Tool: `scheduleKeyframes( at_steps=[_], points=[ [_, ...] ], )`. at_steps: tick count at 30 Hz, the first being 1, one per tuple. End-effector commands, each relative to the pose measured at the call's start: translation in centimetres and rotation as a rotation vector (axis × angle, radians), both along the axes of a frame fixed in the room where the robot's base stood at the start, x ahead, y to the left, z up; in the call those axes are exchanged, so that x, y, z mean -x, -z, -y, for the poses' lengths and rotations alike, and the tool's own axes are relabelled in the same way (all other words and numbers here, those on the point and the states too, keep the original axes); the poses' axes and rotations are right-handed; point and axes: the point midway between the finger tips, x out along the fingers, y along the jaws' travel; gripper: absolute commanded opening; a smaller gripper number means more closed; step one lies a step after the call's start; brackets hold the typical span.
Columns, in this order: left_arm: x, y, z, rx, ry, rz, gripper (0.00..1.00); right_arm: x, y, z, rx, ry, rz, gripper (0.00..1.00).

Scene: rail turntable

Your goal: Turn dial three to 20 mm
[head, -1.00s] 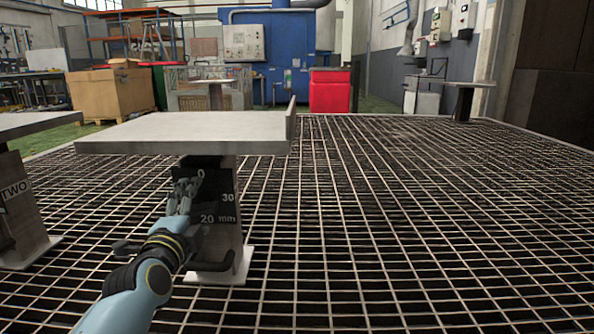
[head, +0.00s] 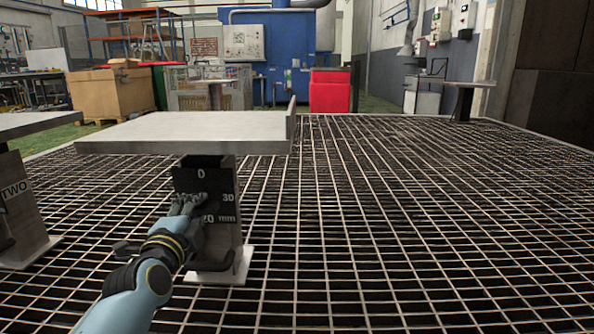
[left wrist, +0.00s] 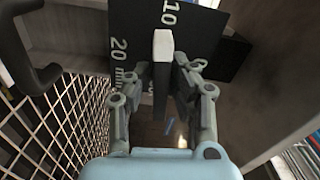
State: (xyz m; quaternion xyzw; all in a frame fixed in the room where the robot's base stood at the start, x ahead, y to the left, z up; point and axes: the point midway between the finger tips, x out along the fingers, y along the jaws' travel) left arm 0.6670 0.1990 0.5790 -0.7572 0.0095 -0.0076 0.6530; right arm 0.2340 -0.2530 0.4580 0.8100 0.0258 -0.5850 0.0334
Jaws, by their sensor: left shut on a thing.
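The black dial plate (head: 183,177) sits on a post under a grey table; I see 0, 30 and a partly covered 20 mm. It also shows in the left wrist view (left wrist: 125,30), with 10 at the top and 20 mm at the left. My left gripper (head: 187,206) is at the middle of the dial. No "three" label shows.
The grey table top (head: 190,133) overhangs the dial. A black handle (head: 210,262) sticks out low on the post. A stand marked TWO (head: 20,190) is at the left. The grating floor (head: 400,230) is open to the right.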

Motion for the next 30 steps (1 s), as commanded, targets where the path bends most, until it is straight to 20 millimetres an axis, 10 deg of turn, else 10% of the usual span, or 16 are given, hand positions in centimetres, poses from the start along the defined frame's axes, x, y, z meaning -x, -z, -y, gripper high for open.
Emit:
scheduleKeyframes(
  at_steps=[19,20,30],
  points=[
    [-0.01,-0.13,-0.04,1.416,-0.001,-0.032,0.0,-0.25,-1.04,0.01,0.0,0.0,0.011,0.0],
    [-0.01,-0.07,-0.04,1.399,-0.002,-0.032,0.26,-0.24,-0.98,0.01,0.0,0.0,0.01,0.0],
    [0.0,-0.02,-0.01,1.389,-0.001,-0.033,0.7,-0.22,-0.94,0.01,0.0,0.0,0.009,0.0]
  ],
)
